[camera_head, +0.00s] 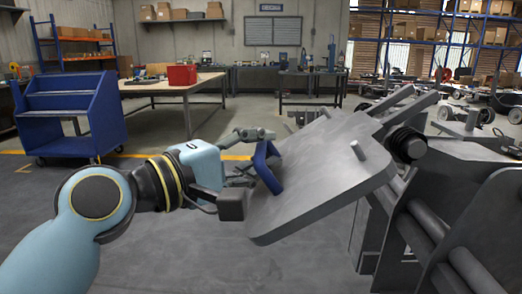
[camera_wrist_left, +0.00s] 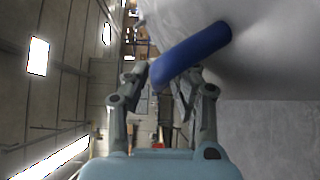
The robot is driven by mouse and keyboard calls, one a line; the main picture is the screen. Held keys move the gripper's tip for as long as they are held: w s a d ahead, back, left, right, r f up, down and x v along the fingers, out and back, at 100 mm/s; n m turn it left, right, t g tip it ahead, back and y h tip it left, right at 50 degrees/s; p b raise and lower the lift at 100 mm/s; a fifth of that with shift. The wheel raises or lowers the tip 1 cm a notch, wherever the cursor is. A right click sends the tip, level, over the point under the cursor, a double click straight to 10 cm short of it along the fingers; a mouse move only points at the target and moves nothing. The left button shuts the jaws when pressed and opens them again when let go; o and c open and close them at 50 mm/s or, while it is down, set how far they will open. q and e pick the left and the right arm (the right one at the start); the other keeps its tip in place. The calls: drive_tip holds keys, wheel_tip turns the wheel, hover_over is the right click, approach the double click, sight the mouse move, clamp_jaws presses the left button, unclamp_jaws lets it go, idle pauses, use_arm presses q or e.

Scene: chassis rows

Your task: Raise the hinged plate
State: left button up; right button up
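The hinged plate (camera_head: 325,175) is a thick grey slab standing out at a slant from the grey chassis on the right. A blue bar handle (camera_head: 266,168) is fixed to its left side; it crosses the top of the left wrist view (camera_wrist_left: 192,54). My left gripper (camera_head: 248,170) is at the handle, with its fingers spread apart. In the left wrist view the gripper (camera_wrist_left: 160,86) has the handle's near end between or just ahead of its fingertips; contact cannot be told.
The grey chassis (camera_head: 450,190) with bars and brackets fills the right side. A blue cart (camera_head: 70,115) stands at the left. A workbench (camera_head: 175,86) with a red box (camera_head: 182,75) is behind. Floor below the plate is clear.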

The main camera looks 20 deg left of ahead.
use_arm(q)
drive_tip(key=shift+w, duration=0.1)
use_arm(e)
drive_tip(key=shift+a, duration=0.35)
use_arm(q)
clamp_jaws()
use_arm(e)
drive_tip(key=shift+d, duration=0.1)
drive_tip(key=shift+d, duration=0.2)
